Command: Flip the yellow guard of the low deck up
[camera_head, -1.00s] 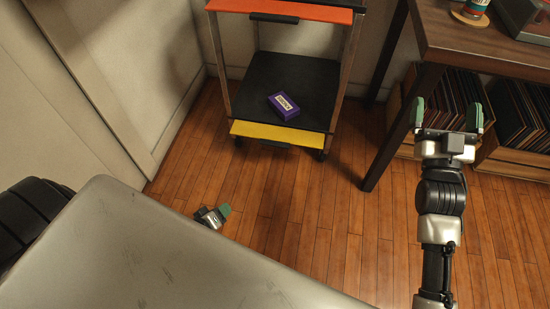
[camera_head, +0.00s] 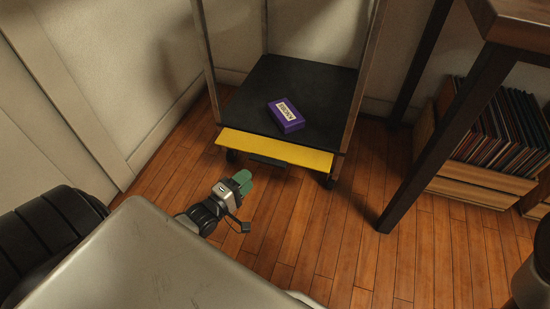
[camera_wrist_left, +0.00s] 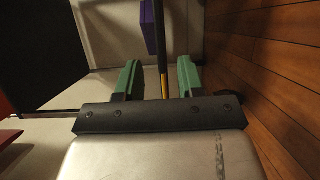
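The yellow guard (camera_head: 275,149) runs along the front edge of the black low deck (camera_head: 246,105), with a dark handle (camera_head: 268,160) at its front. It is not raised upright. In the left wrist view the deck and guard show nearly edge-on, with a thin yellow strip (camera_wrist_left: 164,86). My left gripper (camera_head: 243,182) is in front of the guard, below its left half, apart from it. The left wrist view shows its green fingers (camera_wrist_left: 159,78) spread, holding nothing, with the strip in line between them. My right gripper is out of view.
A purple box (camera_head: 286,115) lies on the low deck; it also shows in the left wrist view (camera_wrist_left: 152,26). A dark table leg (camera_head: 440,145) and record crates (camera_head: 475,185) stand to the right. The wooden floor (camera_head: 330,235) before the cart is clear.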

